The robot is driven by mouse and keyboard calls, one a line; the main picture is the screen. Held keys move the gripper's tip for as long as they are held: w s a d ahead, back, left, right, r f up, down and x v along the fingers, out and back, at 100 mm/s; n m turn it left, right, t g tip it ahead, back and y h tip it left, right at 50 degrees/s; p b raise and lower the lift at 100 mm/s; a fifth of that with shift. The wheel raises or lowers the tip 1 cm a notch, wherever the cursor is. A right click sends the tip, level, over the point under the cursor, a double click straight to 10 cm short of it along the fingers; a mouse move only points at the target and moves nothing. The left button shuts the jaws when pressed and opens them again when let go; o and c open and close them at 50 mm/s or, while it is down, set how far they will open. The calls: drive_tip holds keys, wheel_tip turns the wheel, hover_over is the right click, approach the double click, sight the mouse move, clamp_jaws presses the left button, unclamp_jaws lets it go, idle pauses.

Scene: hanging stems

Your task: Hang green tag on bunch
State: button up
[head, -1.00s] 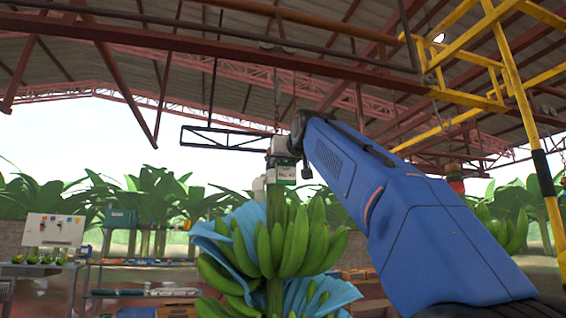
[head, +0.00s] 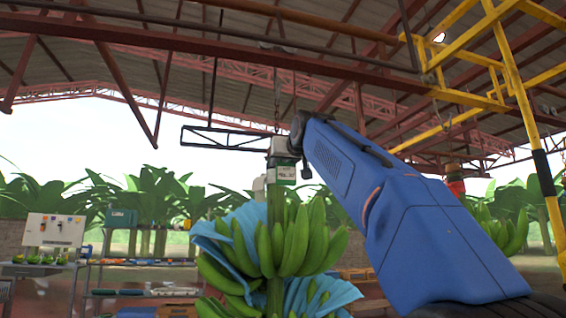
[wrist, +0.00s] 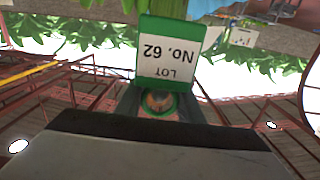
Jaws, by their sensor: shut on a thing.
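The green tag (wrist: 170,62) is a white card with green edges and reads "LOT No. 62", upside down in the wrist view. A green ring (wrist: 158,112) shows below the card, around something brownish; I cannot tell whether that is the stem. My gripper (wrist: 160,98) is shut on the tag, its grey fingers on both sides of the ring. In the head view the tag (head: 285,174) shows under my gripper (head: 281,158), in front of the top of the bunch's stem (head: 275,212). The green banana bunch (head: 295,245) hangs below, with blue sheets between its hands.
A yellow frame (head: 520,110) stands at the right, with another banana bunch (head: 508,232) behind my blue arm. A shelf (head: 140,280) and a control panel (head: 54,230) stand at the left. A chain (head: 277,95) runs down above my gripper.

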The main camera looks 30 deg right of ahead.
drive_tip(key=shift+x, duration=2.2)
idle(1.7)
clamp_jaws()
drive_tip(key=shift+w, duration=0.1)
drive_tip(key=shift+w+d+r, duration=0.2)
drive_tip(key=shift+w, duration=0.35)
idle(0.5)
drive_tip(key=o, duration=1.4)
unclamp_jaws()
drive_tip(key=shift+w+d+f, duration=0.15)
drive_tip(key=shift+w+f, duration=0.3)
drive_tip(key=shift+w, duration=0.15)
drive_tip(key=shift+c, duration=0.2)
drive_tip(key=shift+o, duration=0.3)
drive_tip(key=shift+s+r, duration=0.15)
drive_tip(key=shift+r, duration=0.05)
drive_tip(key=shift+s, duration=0.15)
